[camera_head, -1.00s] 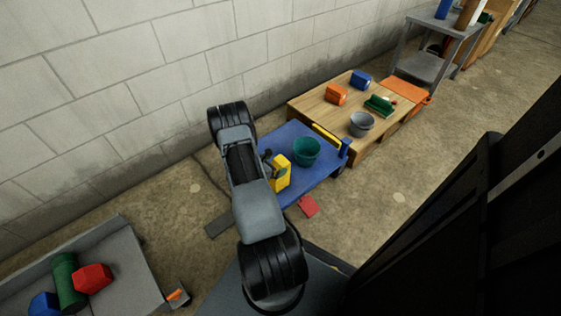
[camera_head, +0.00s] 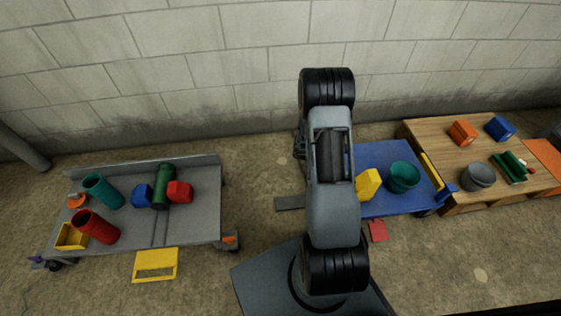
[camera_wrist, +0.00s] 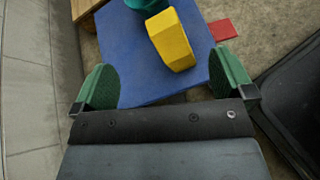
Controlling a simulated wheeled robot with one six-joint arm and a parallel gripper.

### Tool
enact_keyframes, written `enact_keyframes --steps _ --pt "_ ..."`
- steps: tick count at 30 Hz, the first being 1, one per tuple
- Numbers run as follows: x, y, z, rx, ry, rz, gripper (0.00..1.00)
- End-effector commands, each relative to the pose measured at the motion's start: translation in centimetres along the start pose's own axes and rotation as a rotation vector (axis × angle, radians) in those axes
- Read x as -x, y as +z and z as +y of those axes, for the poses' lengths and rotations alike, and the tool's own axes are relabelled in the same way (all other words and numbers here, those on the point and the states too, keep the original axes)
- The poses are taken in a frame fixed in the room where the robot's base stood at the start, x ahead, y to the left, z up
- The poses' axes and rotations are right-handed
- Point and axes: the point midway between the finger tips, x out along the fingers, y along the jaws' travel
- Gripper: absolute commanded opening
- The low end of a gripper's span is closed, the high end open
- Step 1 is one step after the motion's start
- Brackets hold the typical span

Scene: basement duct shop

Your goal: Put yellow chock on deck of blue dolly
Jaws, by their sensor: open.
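The yellow chock (camera_head: 368,184) rests on the deck of the blue dolly (camera_head: 388,154), left of a teal bucket (camera_head: 404,177). My arm stands in front of the deck's left end in the head view and hides part of it. My gripper (camera_wrist: 165,80) shows in the wrist view with its green pads wide apart and nothing between them. There the yellow chock (camera_wrist: 171,39) lies on the blue deck (camera_wrist: 128,62) beyond the pads, apart from both. The teal bucket is partly cut off at the top edge.
A grey cart (camera_head: 205,212) at left holds red, teal, green and blue items and a yellow bin (camera_head: 72,236). A wooden pallet (camera_head: 440,135) with several items adjoins the dolly at right. A red piece (camera_head: 377,231) lies on the floor.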

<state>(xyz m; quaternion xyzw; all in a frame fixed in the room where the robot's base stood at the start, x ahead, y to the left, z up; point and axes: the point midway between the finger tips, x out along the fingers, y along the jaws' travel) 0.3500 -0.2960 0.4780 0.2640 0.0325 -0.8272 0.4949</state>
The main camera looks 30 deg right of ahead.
Motion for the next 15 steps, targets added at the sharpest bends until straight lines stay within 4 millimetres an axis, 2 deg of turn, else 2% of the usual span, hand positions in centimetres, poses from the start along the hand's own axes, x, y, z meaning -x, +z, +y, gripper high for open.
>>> enact_keyframes --steps 1,6,12,15 --pt "3.0 1.8 0.2 -0.096 -0.021 0.044 1.0" --pt "11.6 5.7 -2.1 -0.391 -0.149 0.247 1.0" --pt "20.9 8.4 -6.6 -0.67 -0.314 0.559 1.0" --pt "24.6 9.2 -8.9 -0.765 -0.396 0.712 1.0"
